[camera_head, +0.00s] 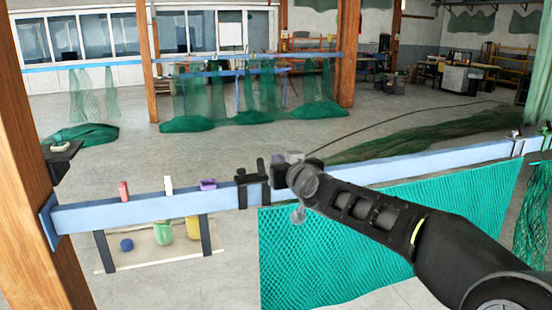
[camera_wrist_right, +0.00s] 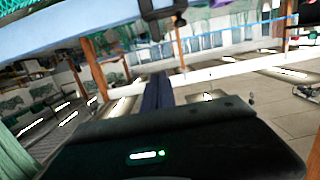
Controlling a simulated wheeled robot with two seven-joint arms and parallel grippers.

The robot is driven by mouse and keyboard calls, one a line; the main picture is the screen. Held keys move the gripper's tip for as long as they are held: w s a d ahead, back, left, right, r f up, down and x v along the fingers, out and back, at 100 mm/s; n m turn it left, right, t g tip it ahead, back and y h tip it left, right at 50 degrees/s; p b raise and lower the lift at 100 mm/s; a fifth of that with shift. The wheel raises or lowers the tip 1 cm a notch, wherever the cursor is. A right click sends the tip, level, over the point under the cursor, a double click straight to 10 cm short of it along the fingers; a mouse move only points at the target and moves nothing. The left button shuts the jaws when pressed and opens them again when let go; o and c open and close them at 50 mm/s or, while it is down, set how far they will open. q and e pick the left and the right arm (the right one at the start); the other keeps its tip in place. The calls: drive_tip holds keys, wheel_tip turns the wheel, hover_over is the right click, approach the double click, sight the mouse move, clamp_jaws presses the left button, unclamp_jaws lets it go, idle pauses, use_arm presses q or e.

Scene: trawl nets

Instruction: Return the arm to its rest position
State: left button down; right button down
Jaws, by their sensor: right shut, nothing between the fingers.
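My right arm (camera_head: 385,215) comes in from the lower right and stretches over the hanging green net to the blue beam. My right gripper (camera_head: 280,175) is at the beam, close to a black bracket (camera_head: 243,190); whether they touch is unclear. In the right wrist view the gripper's dark fingers (camera_wrist_right: 158,90) are together with nothing between them. The bracket also shows in that view (camera_wrist_right: 162,10), at the top and apart from the fingers. My left gripper does not show.
The blue beam (camera_head: 150,209) carries red (camera_head: 123,191), white (camera_head: 168,185) and purple (camera_head: 208,184) pieces. A teal net (camera_head: 330,255) hangs under the arm. A wooden post (camera_head: 35,140) stands left.

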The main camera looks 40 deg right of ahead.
idle(0.6)
drive_tip(key=a+f+g+y, duration=0.2)
drive_tip(key=a+f, duration=0.5)
drive_tip(key=f, duration=0.6)
drive_tip(key=a+f+g+y, duration=0.2)
drive_tip(key=a+f, duration=0.4)
drive_tip(key=f, duration=0.6)
drive_tip(key=a+f+g+y, duration=0.2)
drive_tip(key=a+f, duration=0.5)
drive_tip(key=f, duration=0.6)
drive_tip(key=s+a+f+g+y, duration=0.2)
drive_tip(key=s+a+f+g, duration=0.2)
drive_tip(key=s+a+f, duration=0.75)
drive_tip(key=s+a+f+n+g, duration=0.1)
drive_tip(key=s+a+f, duration=0.3)
drive_tip(key=s, duration=0.5)
drive_tip(key=s+a+f+n+g+y+b, duration=0.1)
drive_tip(key=s+a+f+g, duration=0.3)
drive_tip(key=s+f, duration=0.5)
drive_tip(key=shift+s+a, duration=0.2)
drive_tip(key=shift+s, duration=0.3)
